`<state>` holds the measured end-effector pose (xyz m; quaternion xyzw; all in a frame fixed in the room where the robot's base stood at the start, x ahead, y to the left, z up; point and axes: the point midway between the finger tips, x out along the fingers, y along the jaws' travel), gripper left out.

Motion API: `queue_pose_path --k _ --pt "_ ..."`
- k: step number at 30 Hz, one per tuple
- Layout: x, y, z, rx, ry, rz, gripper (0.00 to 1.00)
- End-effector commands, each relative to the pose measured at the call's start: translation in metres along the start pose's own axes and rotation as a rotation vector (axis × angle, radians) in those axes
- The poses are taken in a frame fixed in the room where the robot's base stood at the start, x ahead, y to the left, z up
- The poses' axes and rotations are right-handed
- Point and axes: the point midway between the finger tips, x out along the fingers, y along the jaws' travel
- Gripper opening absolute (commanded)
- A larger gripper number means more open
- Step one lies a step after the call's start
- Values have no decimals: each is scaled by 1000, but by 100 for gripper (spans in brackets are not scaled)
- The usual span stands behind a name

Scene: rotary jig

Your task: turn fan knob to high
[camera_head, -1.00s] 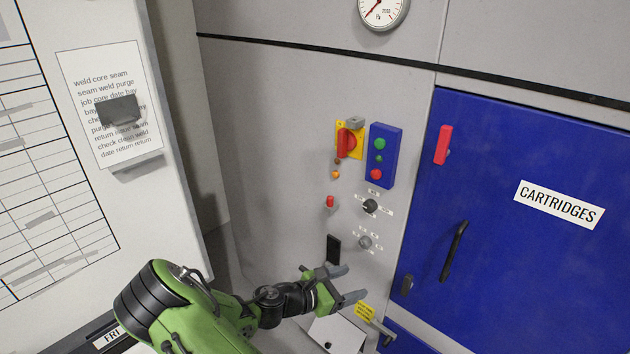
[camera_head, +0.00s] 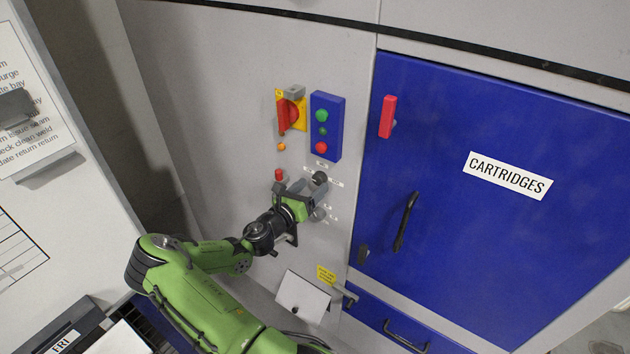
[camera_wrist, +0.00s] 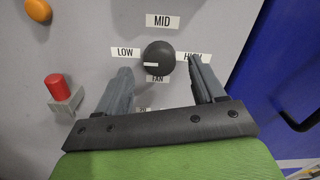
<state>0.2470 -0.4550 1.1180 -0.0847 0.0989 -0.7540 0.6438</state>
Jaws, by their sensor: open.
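The fan knob (camera_wrist: 159,58) is a round black knob with a white pointer mark, in the upper middle of the wrist view. Its mark points left, toward the LOW label (camera_wrist: 125,54). MID (camera_wrist: 164,21) is above it, and HIGH (camera_wrist: 193,57) is at its right, partly covered by a finger. My gripper (camera_wrist: 161,75) is open, with one finger on each side just below the knob; I cannot tell whether they touch it. In the head view the knob (camera_head: 320,178) shows just beyond my gripper (camera_head: 312,188).
A grey knob (camera_head: 319,214) sits below. A red button (camera_wrist: 57,88) is at the left. Above are a red and yellow switch (camera_head: 290,112) and a blue button box (camera_head: 326,126). A blue CARTRIDGES door (camera_head: 450,200) with a black handle (camera_head: 406,222) is at the right.

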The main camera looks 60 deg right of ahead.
Motion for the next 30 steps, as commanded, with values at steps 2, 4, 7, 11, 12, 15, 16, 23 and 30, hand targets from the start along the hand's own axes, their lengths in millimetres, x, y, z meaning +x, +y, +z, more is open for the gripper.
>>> queue_pose_path --k 2,4,7,11,12,15,16,23,30 --pt "14 -1 1 0 -1 -1 69" --pt "22 -1 1 0 0 -1 69" --pt "27 0 0 0 1 0 69" --pt "28 0 0 -1 1 0 69" --pt "28 0 0 -1 1 0 69" --pt "28 0 0 0 1 0 61" --pt "28 0 0 0 1 0 56" --pt "27 0 0 0 1 0 21" --pt "27 0 0 11 1 0 13"
